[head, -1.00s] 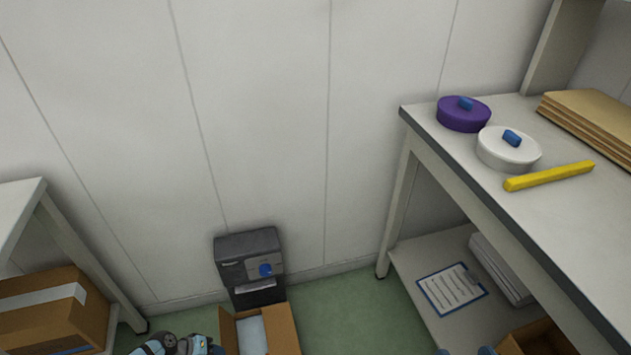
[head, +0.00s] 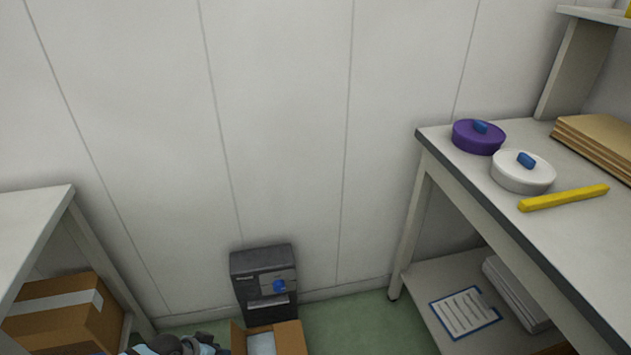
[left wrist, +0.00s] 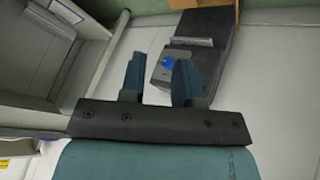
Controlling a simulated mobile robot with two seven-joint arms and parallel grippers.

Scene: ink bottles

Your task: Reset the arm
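My left gripper (left wrist: 152,80) shows in the left wrist view with its two dark fingers apart and nothing between them. Beyond the fingers is a dark machine (left wrist: 202,45) with a blue knob, apart from the gripper. In the head view the same machine (head: 264,285) stands on the floor against the wall. Part of my arm shows at the bottom edge of the head view, but no fingertips can be made out there. My right gripper is not in view.
A table at the right (head: 470,190) bears a purple round container (head: 478,138), a white one (head: 522,174), a yellow bar (head: 563,198) and brown folders (head: 597,143). A clipboard (head: 465,312) lies on its lower shelf. Cardboard boxes stand at left (head: 60,310) and bottom centre (head: 290,338).

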